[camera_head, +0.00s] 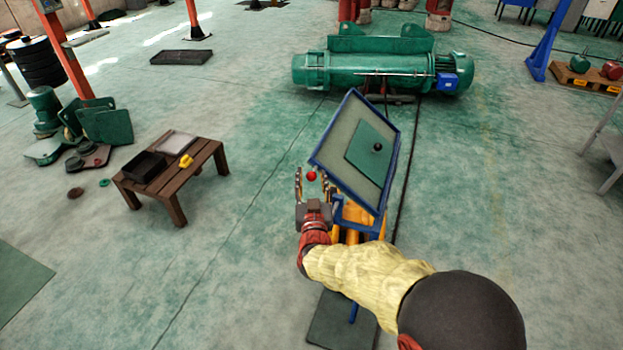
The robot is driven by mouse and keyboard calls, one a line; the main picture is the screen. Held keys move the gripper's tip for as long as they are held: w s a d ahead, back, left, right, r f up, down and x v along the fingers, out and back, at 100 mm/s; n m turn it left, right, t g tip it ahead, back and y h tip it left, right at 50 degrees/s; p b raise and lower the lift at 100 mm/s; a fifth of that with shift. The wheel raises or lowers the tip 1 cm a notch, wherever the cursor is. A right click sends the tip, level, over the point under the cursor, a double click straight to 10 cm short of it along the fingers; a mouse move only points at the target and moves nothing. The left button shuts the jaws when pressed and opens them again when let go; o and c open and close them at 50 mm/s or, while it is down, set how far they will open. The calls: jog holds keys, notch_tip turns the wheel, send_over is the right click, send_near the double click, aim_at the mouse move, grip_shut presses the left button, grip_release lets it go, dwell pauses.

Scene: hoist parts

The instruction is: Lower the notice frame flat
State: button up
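The notice frame (319,141) is a blue-edged tilted panel with a grey face and a green sheet (366,158) on it. A small black knob (378,147) shows on the sheet. The frame stands on an orange and blue stand (351,222) over a dark base plate (330,325). A small red ball (311,176) shows at the frame's lower left edge. My gripper (312,178) is open beside that edge, and the ball appears between its fingertips. I cannot tell whether the fingers touch it. My arm hides part of the stand.
A brown wooden table (190,176) at left holds a black tray, a light panel and a yellow item. A large green hoist (375,70) lies behind the frame. Green parts lie at far left. A dark cable runs along the floor. Floor between table and frame is clear.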

jog(key=shift+w, duration=0.65)
jog(key=c, duration=0.3)
grip_shut()
